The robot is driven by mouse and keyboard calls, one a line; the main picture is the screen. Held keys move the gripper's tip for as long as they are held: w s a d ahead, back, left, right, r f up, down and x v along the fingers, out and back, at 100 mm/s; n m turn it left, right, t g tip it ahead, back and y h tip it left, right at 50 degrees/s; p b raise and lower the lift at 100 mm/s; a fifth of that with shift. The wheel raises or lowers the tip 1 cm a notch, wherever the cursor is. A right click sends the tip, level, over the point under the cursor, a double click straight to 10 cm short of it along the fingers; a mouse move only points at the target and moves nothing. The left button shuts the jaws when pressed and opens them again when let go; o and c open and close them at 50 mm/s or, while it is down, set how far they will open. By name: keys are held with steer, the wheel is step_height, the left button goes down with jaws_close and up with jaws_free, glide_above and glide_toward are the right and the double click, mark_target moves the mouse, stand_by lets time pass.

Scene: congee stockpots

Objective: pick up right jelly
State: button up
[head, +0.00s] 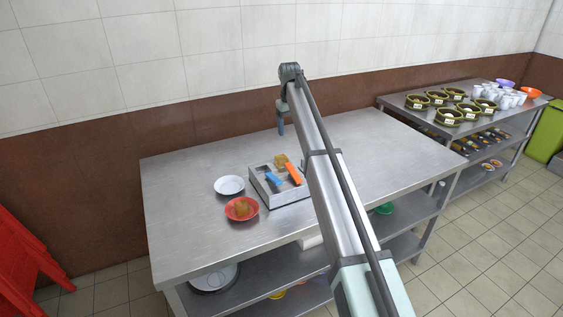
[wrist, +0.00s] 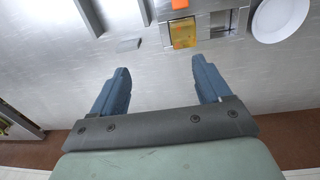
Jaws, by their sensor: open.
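The right jelly (head: 281,161) is a yellow-brown block at the back of the metal compartment tray (head: 283,201). In the wrist view the jelly (wrist: 183,33) shows yellow, at the tray edge nearest my fingers. Another brownish jelly (head: 242,208) lies in a red dish (head: 230,215) in front and to the left. My gripper (head: 281,130) is above the back of the table, behind the tray and apart from the jelly. In the wrist view my gripper (wrist: 162,88) has its fingers wide apart with nothing between them.
Blue (head: 273,180) and orange (head: 293,174) items sit in the tray. A white plate (head: 229,184) lies left of it. The steel table (head: 190,240) is clear at left. A shelf with pots (head: 448,117) stands right.

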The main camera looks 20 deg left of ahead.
steer(key=s+a+r, duration=0.1)
steer(key=s+a, duration=0.1)
steer(key=a, duration=0.1)
glide_above(282, 158)
steer(key=shift+g, duration=0.3)
steer(key=f, duration=0.8)
steer(key=shift+w, duration=0.2)
steer(key=shift+s+f, duration=0.2)
steer(key=shift+f, duration=2.5)
steer(key=shift+c, duration=0.4)
steer(key=c, duration=1.1)
